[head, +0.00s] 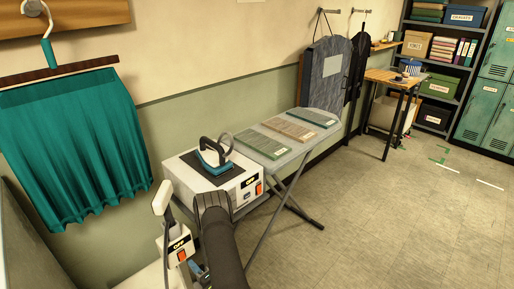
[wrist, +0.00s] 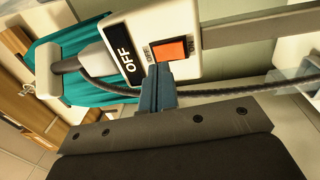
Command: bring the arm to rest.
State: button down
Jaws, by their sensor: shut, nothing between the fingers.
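My gripper (wrist: 158,72) is shut and empty in the wrist view. Its blue-grey fingertips point at a white switch box (wrist: 195,18) and overlap the lower edge of its orange rocker switch (wrist: 168,50). I cannot tell whether they touch it. The box carries a black label reading OFF (wrist: 127,58). In the head view my dark arm reaches up from the bottom edge, and part of my gripper (head: 200,273) shows low beside the same box (head: 174,244). The arm hides part of this area.
A white unit (head: 190,187) with an iron (head: 213,160) on top stands just beyond my arm, by an ironing board (head: 308,145) with folded cloths. A teal curtain-like cloth (head: 80,140) hangs at left. A dark cable (wrist: 210,92) crosses behind my fingers. Open floor (head: 400,220) lies right.

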aim_at(169, 214)
jog(key=v, duration=0.6)
jog(key=shift+f, duration=0.25)
jog(key=r+x, duration=0.1)
jog(key=x, duration=0.5)
jog(key=s+d+r, duration=0.2)
jog(key=s+d, duration=0.5)
jog(key=w+a+f, duration=0.3)
jog(key=w+a, duration=0.4)
jog(key=v, duration=0.9)
jog(key=w+a+r+m, duration=0.3)
jog(key=r+m, duration=0.1)
jog(key=r, duration=0.3)
jog(key=w+a+r+m, duration=0.4)
jog(key=r, duration=0.3)
jog(key=w+a+r+m+g, duration=0.1)
jog(key=w+a+r+m, duration=0.2)
jog(key=r+m, duration=0.2)
jog(key=shift+w+a+r, duration=0.1)
jog(key=shift+w+r, duration=0.05)
jog(key=shift+r, duration=0.45)
jog(key=shift+w+a+r, duration=0.1)
jog(key=shift+r, duration=0.5)
jog(key=shift+w+a+r+m+h, duration=0.35)
jog(key=shift+a+r+m, duration=0.2)
jog(key=shift+r+m, duration=0.3)
